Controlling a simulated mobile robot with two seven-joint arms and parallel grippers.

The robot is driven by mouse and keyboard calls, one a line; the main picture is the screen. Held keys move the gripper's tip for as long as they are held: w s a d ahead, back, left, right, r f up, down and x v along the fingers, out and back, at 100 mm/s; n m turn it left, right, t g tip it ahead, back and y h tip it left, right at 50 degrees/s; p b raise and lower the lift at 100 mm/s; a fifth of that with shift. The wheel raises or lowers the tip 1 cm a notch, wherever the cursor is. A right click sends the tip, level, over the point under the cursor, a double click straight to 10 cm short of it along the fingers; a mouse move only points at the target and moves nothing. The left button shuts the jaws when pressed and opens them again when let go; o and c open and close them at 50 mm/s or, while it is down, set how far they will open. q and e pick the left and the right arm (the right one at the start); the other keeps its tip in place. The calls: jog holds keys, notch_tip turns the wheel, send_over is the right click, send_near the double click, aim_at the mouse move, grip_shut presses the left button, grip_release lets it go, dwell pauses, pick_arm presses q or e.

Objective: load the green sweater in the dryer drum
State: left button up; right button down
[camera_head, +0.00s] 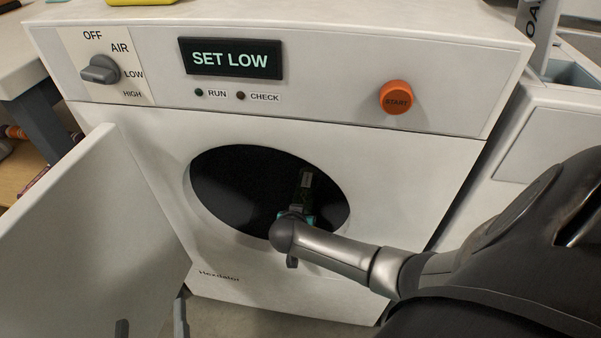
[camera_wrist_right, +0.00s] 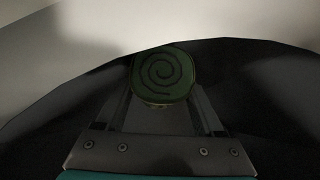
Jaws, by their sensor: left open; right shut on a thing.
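The green sweater (camera_wrist_right: 165,75) is a rolled bundle with a spiral end, held between the fingers of my right gripper (camera_wrist_right: 160,108) in the right wrist view. In the head view my right gripper (camera_head: 306,185) reaches into the dark round opening of the dryer drum (camera_head: 235,185); the sweater is hard to make out there in the shadow. The dryer door (camera_head: 85,235) stands swung open to the left. My left gripper (camera_head: 152,326) is open and empty at the bottom edge, near the door, and partly cut off.
The dryer's (camera_head: 400,190) panel has a dial (camera_head: 100,70), a display (camera_head: 230,59) reading SET LOW and an orange START button (camera_head: 395,97). A yellow item (camera_head: 140,2) lies on top. Another white appliance (camera_head: 555,135) stands at right, a table (camera_head: 25,60) at left.

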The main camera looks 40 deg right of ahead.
jog(key=shift+f, duration=0.6)
jog(key=shift+c, duration=0.6)
grip_release()
jog(key=shift+o, duration=0.6)
jog(key=shift+s, duration=0.1)
